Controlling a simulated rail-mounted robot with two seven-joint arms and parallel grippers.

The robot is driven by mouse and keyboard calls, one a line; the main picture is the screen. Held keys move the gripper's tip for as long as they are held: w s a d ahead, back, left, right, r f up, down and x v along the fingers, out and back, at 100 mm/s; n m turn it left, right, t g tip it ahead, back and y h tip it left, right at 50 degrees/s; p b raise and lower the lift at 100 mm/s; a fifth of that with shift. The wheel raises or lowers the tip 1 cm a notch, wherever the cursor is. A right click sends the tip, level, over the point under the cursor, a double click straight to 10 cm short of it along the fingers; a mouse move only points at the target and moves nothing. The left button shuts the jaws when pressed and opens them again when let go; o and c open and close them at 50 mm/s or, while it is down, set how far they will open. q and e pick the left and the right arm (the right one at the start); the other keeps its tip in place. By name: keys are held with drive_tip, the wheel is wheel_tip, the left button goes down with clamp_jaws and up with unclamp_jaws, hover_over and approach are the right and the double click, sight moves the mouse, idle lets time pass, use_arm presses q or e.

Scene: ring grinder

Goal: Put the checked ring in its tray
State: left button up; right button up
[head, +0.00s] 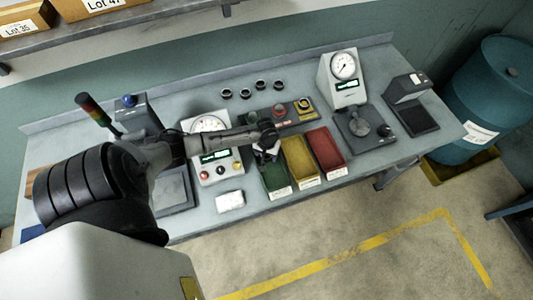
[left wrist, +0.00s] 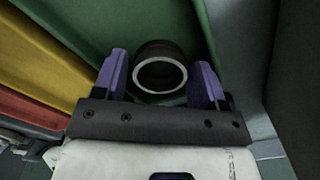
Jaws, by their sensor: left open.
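My left gripper (head: 267,155) is at the green tray (head: 278,192), the leftmost of three coloured trays. In the left wrist view my left gripper (left wrist: 160,62) is open, with its purple fingers on either side of a dark ring (left wrist: 160,75) with a pale end face. The ring is inside the green tray (left wrist: 232,35), which shows around it. In the head view this ring is hidden by my arm. My right gripper is in neither view.
The yellow tray (head: 300,165) and red tray (head: 327,152) stand to the right. Several dark rings (head: 243,94) are at the back of the bench. A dial gauge (head: 343,78) stands behind a grey fixture (head: 358,128). A white block (head: 230,201) lies near the front edge.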

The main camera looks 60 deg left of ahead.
use_arm(q)
wheel_tip(320, 180, up, 11)
drive_tip(key=s+d+f+m+t, duration=0.1)
drive_tip(key=s+d+m, duration=0.2)
drive_tip(key=s+d, duration=0.35)
drive_tip(key=s+d+m, duration=0.3)
drive_tip(key=d+m, duration=0.1)
drive_tip(key=d, duration=0.6)
drive_tip(key=s+d+r+m+t, duration=0.2)
drive_tip(key=s+d+r+m, duration=0.1)
drive_tip(key=s+d+r, duration=0.3)
drive_tip(key=shift+s+d+t+p, duration=0.2)
drive_tip(key=shift+s+t+p, duration=0.1)
drive_tip(key=shift+s+p, duration=0.25)
drive_tip(key=shift+r, duration=0.2)
wheel_tip(320, 180, up, 10)
drive_tip(key=p, duration=0.9)
drive_tip(key=shift+f+p, duration=0.2)
drive_tip(key=shift+p, duration=0.1)
